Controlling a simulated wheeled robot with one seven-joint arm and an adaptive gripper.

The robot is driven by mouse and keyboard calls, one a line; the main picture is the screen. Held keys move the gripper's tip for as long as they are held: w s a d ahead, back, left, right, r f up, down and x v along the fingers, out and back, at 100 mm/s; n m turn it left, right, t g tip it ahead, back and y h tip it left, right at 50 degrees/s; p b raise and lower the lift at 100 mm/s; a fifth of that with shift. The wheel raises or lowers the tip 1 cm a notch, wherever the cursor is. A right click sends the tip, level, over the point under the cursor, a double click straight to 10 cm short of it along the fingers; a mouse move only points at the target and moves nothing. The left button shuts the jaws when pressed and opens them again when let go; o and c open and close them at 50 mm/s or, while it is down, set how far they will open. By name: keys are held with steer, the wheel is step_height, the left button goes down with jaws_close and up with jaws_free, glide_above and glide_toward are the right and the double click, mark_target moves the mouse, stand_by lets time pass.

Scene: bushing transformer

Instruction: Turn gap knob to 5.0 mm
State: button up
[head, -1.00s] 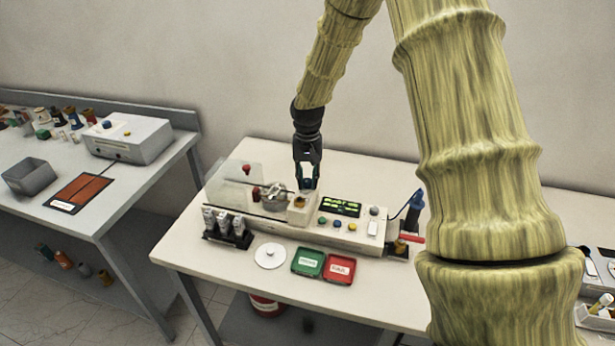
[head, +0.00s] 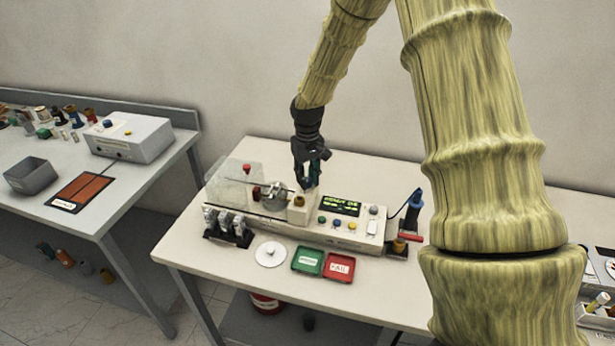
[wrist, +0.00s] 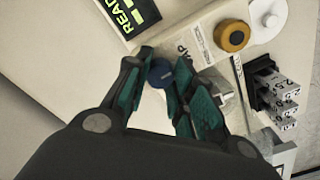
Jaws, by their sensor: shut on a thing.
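My gripper (head: 308,186) points down at the raised block (head: 302,207) of the tester on the right table. In the wrist view a small round blue knob (wrist: 160,73) lies between the fingertips of my gripper (wrist: 162,70), beside a label that seems to read GAP. The jaws are shut on this knob. A light mark shows on its top; the set value cannot be read. In the head view the knob is hidden by the fingers. The lit display (head: 341,206) shows green text, and READY can be partly read in the wrist view (wrist: 128,12).
A brass-coloured round part (wrist: 231,36) sits near the knob. Coloured buttons (head: 336,222) line the tester's front. A green tray (head: 308,261) and a red tray (head: 340,267) lie in front, beside a white disc (head: 270,254). A clear cover (head: 228,184) stands at left.

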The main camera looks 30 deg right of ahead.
mark_target(308, 179)
jaws_close()
steer(key=o, duration=1.1)
jaws_free()
steer(key=shift+f, duration=0.1)
steer(key=shift+c, duration=0.2)
step_height(308, 179, up, 12)
